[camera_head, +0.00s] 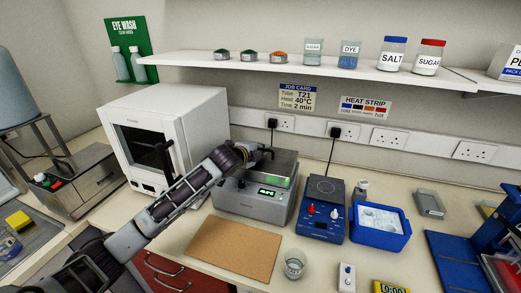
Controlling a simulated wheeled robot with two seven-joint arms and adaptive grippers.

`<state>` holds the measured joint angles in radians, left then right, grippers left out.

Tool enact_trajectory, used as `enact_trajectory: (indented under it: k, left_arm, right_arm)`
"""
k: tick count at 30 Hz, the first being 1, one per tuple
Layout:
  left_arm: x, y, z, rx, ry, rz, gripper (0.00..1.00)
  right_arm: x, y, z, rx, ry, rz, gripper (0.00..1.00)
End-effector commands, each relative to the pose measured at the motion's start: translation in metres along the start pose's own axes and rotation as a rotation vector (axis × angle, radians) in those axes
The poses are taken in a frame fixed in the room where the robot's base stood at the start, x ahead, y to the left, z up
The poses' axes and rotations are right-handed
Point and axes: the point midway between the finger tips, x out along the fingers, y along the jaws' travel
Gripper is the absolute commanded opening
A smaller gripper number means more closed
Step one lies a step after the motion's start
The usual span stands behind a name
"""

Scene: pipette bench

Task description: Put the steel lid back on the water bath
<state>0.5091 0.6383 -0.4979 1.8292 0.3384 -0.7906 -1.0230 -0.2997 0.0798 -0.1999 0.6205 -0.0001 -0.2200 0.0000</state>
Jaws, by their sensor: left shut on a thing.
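The water bath (249,205) is a grey steel box with a green lit display, standing at the middle of the bench. My left gripper (266,153) is over the bath's back part, shut on the steel lid (286,163). The lid is a grey plate, seen at the top of the bath behind my gripper. My arm hides the left part of the bath's top and some of the lid. A pale green patch shows at the bath's top, below the lid. I cannot tell whether the lid touches the rim. My right gripper is not in view.
A white oven-like box (190,115) stands left of the bath, close to my arm. A blue hotplate (321,222) and a blue ice tray (381,240) stand to its right. A cork mat (234,248) and a glass beaker (294,263) lie in front. A shelf (300,69) runs above.

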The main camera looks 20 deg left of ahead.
Motion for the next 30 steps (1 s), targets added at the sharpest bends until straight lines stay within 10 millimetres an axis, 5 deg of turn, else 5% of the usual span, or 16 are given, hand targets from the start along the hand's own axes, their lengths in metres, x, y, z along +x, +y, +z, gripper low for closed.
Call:
enact_trajectory:
  k: [7, 8, 12, 30]
  left_arm:
    - [0.0011, 0.0026, 0.0003, 0.001, 0.0, -0.003, 0.0]
    - [0.0015, 0.0042, 0.0003, 0.0, 0.0, 0.0, 0.12]
    - [0.0014, 0.0041, 0.0003, 0.0, 0.0, 0.0, 0.3]
    - [-0.0054, 0.0, 0.0, 0.001, 0.0, 0.0, 0.31]
  right_arm:
    - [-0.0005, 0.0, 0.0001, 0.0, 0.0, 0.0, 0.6]
    - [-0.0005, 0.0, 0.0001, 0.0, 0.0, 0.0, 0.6]
    - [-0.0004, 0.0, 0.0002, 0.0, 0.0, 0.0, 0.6]
    - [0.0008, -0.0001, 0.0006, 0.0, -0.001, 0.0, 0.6]
